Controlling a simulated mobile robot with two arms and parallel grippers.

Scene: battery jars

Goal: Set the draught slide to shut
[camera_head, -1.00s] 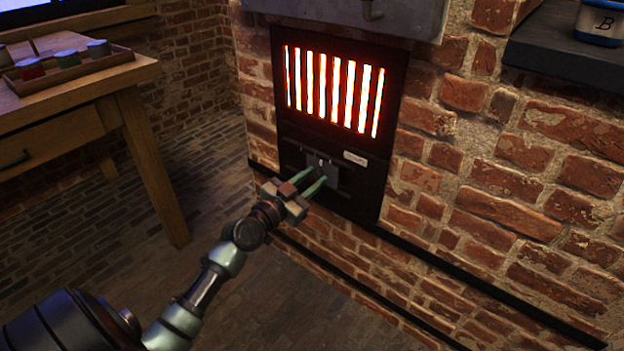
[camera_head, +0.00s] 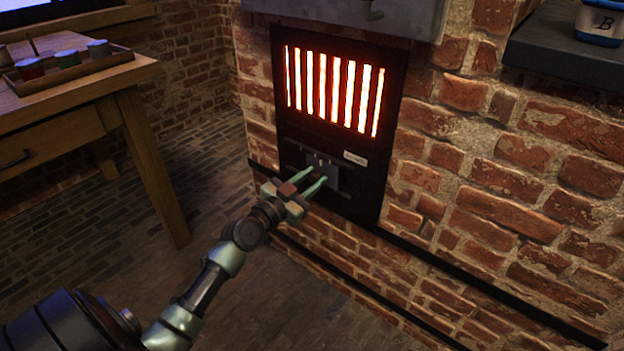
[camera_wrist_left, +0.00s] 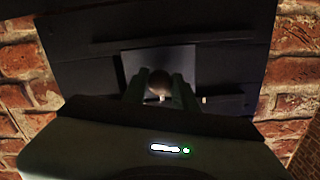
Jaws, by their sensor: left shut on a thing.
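The draught slide (camera_head: 322,164) is a grey plate on the black stove front (camera_head: 352,203), below the glowing grate. It also shows in the left wrist view (camera_wrist_left: 184,62), with a round dark knob (camera_wrist_left: 160,81) in front of it. My left gripper (camera_head: 311,184) reaches in from the left. In the left wrist view its two green fingers (camera_wrist_left: 160,88) are shut on the knob, one on each side. A small pale label (camera_head: 355,158) sits right of the plate's top; its writing is too small to read. My right gripper is not in view.
The glowing barred grate (camera_head: 332,88) is above the slide. Brick wall (camera_head: 510,210) surrounds the stove. A wooden table (camera_head: 75,100) with a tray of small jars (camera_head: 68,70) stands at the left. A jar marked B (camera_head: 600,22) stands on a dark shelf (camera_head: 560,62) at the upper right.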

